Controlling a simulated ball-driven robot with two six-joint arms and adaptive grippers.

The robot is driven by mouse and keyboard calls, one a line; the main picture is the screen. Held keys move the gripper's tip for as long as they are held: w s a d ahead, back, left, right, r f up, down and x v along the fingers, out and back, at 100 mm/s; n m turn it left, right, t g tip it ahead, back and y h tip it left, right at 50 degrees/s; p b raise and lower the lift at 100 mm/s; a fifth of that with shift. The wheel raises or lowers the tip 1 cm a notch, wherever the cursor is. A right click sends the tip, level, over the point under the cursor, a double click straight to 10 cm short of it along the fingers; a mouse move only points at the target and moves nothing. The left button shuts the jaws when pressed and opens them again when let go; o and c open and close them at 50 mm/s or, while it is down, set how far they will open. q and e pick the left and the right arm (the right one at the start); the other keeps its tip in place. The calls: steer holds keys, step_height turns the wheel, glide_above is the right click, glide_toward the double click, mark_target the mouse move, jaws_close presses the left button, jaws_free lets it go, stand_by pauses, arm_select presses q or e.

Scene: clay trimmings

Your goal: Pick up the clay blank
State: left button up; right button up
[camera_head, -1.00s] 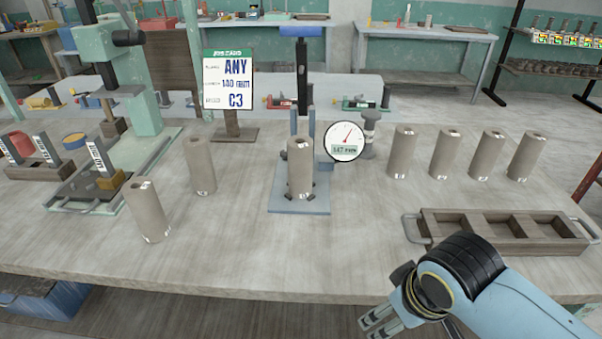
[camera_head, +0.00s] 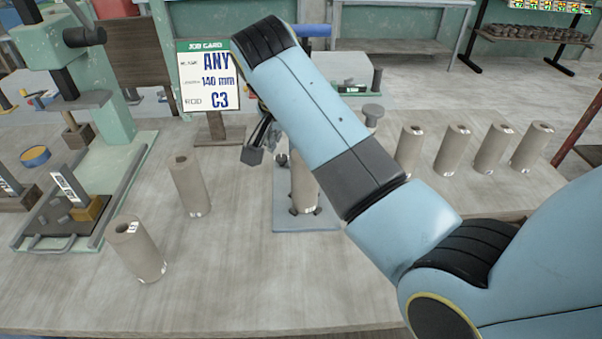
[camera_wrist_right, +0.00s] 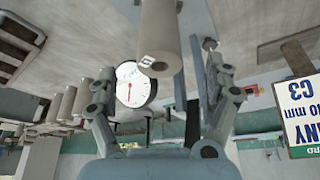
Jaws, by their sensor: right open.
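Several grey-brown clay blanks, upright cylinders, stand on the bench. One blank (camera_head: 304,190) is on the blue-grey gauge stand (camera_head: 281,200) in the middle, partly hidden behind my right arm. My right gripper (camera_head: 262,142) is beside its upper part, mostly hidden by its own arm. In the right wrist view, that blank (camera_wrist_right: 159,40) lies between the open fingers, and I see no clear contact. Two more blanks, one behind (camera_head: 189,185) and one in front (camera_head: 136,248), stand left of the stand. My left gripper is not in view.
A row of blanks (camera_head: 452,150) stands at the right. The job card (camera_head: 208,80), reading ANY, 140 mm, C3, stands behind the gripper. A green press (camera_head: 105,100) is at the left. The white dial (camera_wrist_right: 136,88) shows in the wrist view. The front bench is clear.

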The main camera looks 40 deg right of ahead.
mark_target(305, 180)
steer(key=shift+x, duration=1.15)
steer(key=shift+w+d+f, duration=0.1)
steer(key=shift+f, duration=0.25)
steer(key=p+x, duration=0.1)
steer(key=x, duration=0.3)
steer(key=shift+d+f, duration=0.15)
steer(key=shift+f, duration=0.25)
steer(key=c, duration=0.6)
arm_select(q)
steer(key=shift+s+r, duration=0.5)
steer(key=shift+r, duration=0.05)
arm_select(e)
steer(key=shift+r, duration=0.1)
jaws_close()
